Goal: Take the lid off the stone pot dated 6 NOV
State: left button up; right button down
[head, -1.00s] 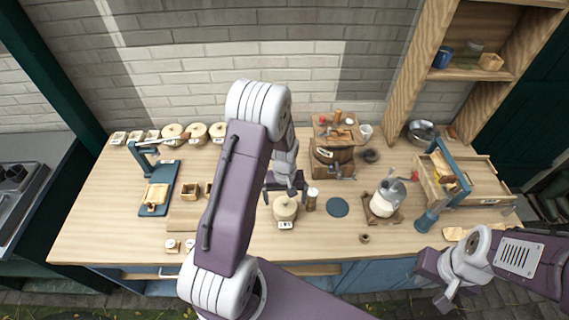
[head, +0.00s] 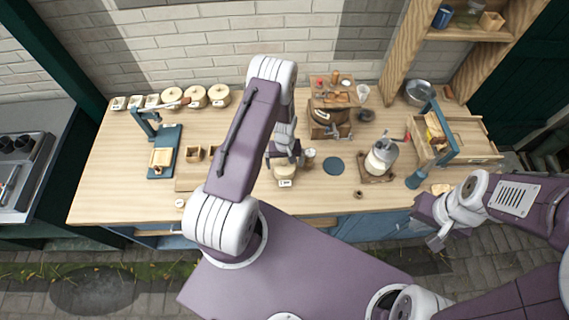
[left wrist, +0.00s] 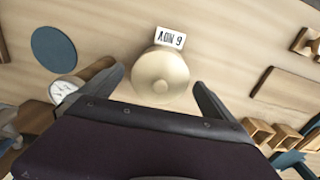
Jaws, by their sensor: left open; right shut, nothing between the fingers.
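The stone pot (head: 285,174) is small, cream and round, and stands on the worktop with its lid (left wrist: 160,75) on. In the left wrist view its white label (left wrist: 170,37) reads 6 NOV upside down. My left gripper (head: 285,160) is open over the pot, and in the left wrist view its fingers lie on either side of the lid, apart from it. The lid's knob shows between the fingers. My right gripper (head: 437,241) is shut and empty, off the front edge at the right.
Several lidded pots (head: 195,97) stand at the back left.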

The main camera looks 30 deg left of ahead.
pick_arm(q)
jog(key=shift+f, duration=0.65)
jog(key=shift+w+a+f, duration=0.1)
jog(key=shift+a, duration=0.05)
jog(key=c, duration=1.3)
jog(key=shift+c, duration=0.2)
